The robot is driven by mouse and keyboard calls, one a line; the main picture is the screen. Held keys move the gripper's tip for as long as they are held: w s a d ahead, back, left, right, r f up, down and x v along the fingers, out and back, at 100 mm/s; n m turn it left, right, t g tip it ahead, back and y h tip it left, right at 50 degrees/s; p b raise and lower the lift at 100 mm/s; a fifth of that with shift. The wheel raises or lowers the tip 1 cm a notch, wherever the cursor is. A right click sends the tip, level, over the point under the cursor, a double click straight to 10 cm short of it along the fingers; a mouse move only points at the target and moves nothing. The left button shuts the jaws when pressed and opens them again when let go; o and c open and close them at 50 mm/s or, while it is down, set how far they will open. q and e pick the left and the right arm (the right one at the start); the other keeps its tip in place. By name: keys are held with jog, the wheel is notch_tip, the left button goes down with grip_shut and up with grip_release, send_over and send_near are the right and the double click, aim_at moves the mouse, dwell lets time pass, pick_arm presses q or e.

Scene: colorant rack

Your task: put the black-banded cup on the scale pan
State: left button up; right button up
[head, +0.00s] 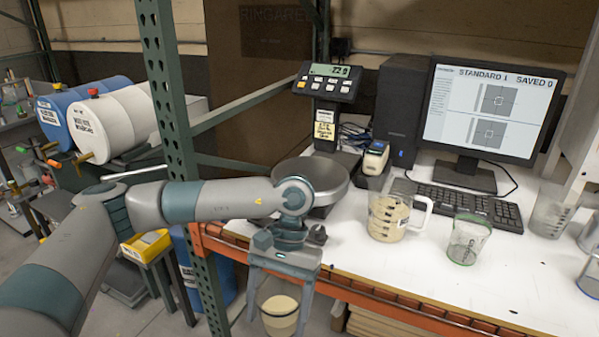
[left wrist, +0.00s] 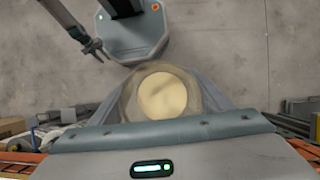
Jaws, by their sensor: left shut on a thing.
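My left gripper (head: 279,310) is shut on a cup (head: 280,317) with cream-coloured contents, held upright in front of the bench edge and below the bench top. The fingers sit on either side of it. In the left wrist view the cup (left wrist: 163,97) shows from above, with a clear rim around the cream contents. I cannot make out a black band on it. The round metal scale pan (head: 330,182) is on the bench behind my left wrist, which partly hides it. My right gripper (left wrist: 96,50) shows small in the left wrist view, fingers apart and empty.
A clear jug (head: 388,222) with beige contents and a green-edged cup (head: 467,243) stand on the white bench (head: 400,275). The scale display (head: 329,70) is behind the pan. A green rack post (head: 168,90) and the orange bench edge (head: 360,292) are close to my left arm.

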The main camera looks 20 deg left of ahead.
pick_arm(q)
jog(key=shift+a, duration=0.2)
jog(key=shift+r, duration=0.1)
